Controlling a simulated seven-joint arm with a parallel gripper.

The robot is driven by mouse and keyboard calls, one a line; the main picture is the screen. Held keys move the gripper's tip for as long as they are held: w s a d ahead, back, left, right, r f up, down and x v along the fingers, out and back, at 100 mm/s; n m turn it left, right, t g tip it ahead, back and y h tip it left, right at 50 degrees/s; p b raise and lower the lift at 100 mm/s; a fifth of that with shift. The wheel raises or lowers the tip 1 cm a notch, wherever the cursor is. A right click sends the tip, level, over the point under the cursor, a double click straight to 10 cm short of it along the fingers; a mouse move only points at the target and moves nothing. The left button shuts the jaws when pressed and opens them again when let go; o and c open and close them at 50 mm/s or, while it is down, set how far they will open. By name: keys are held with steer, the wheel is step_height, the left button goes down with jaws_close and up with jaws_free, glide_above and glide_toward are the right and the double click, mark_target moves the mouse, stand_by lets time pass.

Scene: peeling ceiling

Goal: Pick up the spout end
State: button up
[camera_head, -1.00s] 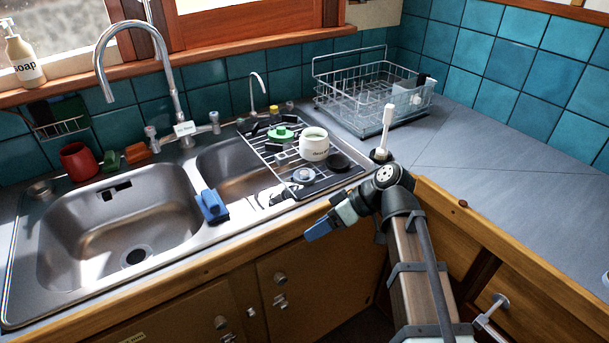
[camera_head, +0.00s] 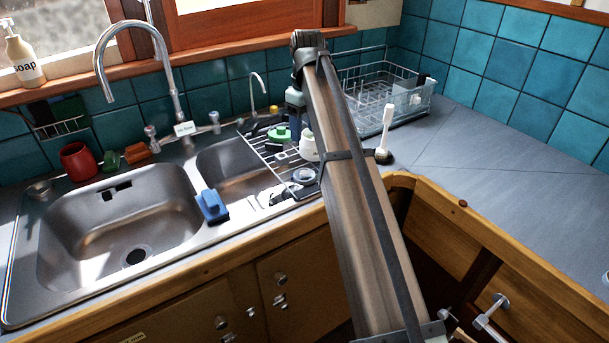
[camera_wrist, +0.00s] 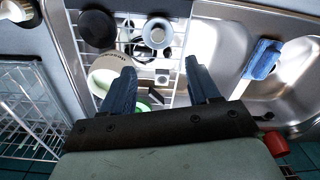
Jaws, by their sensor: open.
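Several small pieces lie on the wire drying rack (camera_head: 262,150): a grey-white ring-shaped piece (camera_wrist: 158,32), a small square metal piece (camera_wrist: 162,77) and a green-topped piece (camera_head: 279,134). I cannot tell for certain which is the spout end. In the wrist view, my gripper (camera_wrist: 158,68) is open and empty above the rack. The square piece shows between its fingers, with the ring farther off beyond the tips. A white mug (camera_wrist: 108,72) is partly behind the left finger. In the head view my arm hides part of the mug and rack.
A black disc (camera_wrist: 98,28) lies near the mug. A small tap (camera_head: 259,95) stands behind the rack. A wire dish basket (camera_head: 400,95) and upright white brush (camera_head: 386,135) are to the right; the right counter is mostly clear.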

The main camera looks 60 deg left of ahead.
glide_above(304, 171)
step_height(304, 171, down, 8)
steer(key=shift+w+f, duration=0.15)
steer(key=shift+s+f, duration=0.2)
steer(key=shift+f, duration=2.45)
steer(key=c, duration=1.1)
step_height(304, 171, up, 10)
steer(key=shift+a+r, duration=0.1)
